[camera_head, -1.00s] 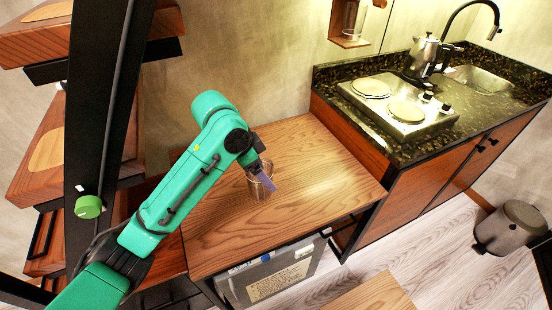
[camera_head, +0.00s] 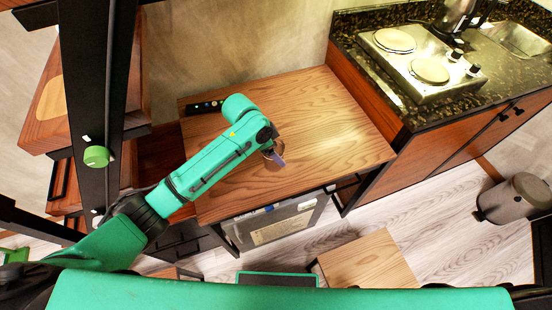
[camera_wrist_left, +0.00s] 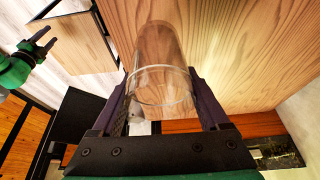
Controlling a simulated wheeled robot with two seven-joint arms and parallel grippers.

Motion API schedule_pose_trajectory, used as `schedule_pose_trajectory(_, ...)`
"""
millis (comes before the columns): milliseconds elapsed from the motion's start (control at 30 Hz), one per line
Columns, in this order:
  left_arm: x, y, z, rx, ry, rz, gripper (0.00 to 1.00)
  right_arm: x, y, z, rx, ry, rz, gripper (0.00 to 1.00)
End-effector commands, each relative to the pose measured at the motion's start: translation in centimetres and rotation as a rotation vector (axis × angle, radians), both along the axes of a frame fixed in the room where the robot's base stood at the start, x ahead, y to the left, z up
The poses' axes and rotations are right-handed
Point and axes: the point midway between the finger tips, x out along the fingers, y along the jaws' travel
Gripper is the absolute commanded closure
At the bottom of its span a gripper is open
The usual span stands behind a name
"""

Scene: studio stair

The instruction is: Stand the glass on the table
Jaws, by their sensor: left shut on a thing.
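The clear glass (camera_wrist_left: 158,50) is between the fingers of my left gripper (camera_wrist_left: 160,98) in the left wrist view. My left gripper is shut on it. In the head view, my left gripper (camera_head: 277,157) is over the wooden table (camera_head: 335,110), toward its front. The arm and gripper hide most of the glass there. I cannot tell whether the glass touches the tabletop. My right gripper (camera_wrist_left: 47,38) shows at the left of the wrist view, with its two fingers apart and nothing between them.
A dark strip (camera_head: 205,106) lies at the table's back left corner. The right half of the table is clear. A counter with a two-plate hob (camera_head: 425,65) stands to the right. A wooden stool (camera_head: 367,262) and a grey bin (camera_head: 515,198) stand on the floor.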

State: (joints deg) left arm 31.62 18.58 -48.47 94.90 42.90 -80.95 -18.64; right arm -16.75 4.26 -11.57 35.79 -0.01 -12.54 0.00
Motion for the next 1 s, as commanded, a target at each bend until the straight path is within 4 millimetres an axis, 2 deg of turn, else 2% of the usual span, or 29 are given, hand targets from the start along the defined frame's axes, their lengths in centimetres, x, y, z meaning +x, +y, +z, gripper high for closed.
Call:
schedule_pose_trajectory(167, 0.0, 0.0, -2.0, -0.001, 0.000, 0.001, 0.92, -0.6, -0.3, 0.2, -0.004, 0.009, 0.001, 0.50)
schedule_pose_trajectory(367, 0.0, -0.1, -5.3, -0.001, 0.000, 0.001, 0.92, -0.8, -0.6, 0.3, -0.009, 0.013, 0.000, 0.50)
schedule_pose_trajectory(700, 0.1, -0.1, -5.8, -0.001, -0.002, 0.000, 0.92, -0.9, -0.7, 0.1, -0.010, 0.014, -0.001, 0.50)
schedule_pose_trajectory(733, 0.0, 0.0, -5.8, -0.001, -0.002, 0.000, 0.14, -0.9, -0.7, 0.1, -0.010, 0.014, -0.001, 0.50)
schedule_pose_trajectory(767, 0.0, 0.0, -5.8, -0.001, -0.002, 0.000, 0.03, -0.9, -0.7, 0.1, -0.010, 0.014, -0.001, 0.50)
schedule_pose_trajectory(800, 0.0, 0.0, -5.8, -0.001, 0.000, 0.000, 0.00, -0.9, -0.7, 0.2, -0.010, 0.014, -0.001, 0.50)
schedule_pose_trajectory(1000, 0.0, 0.0, -5.7, -0.001, 0.000, 0.000, 0.00, -0.9, -0.7, 0.2, -0.009, 0.014, -0.001, 0.50)
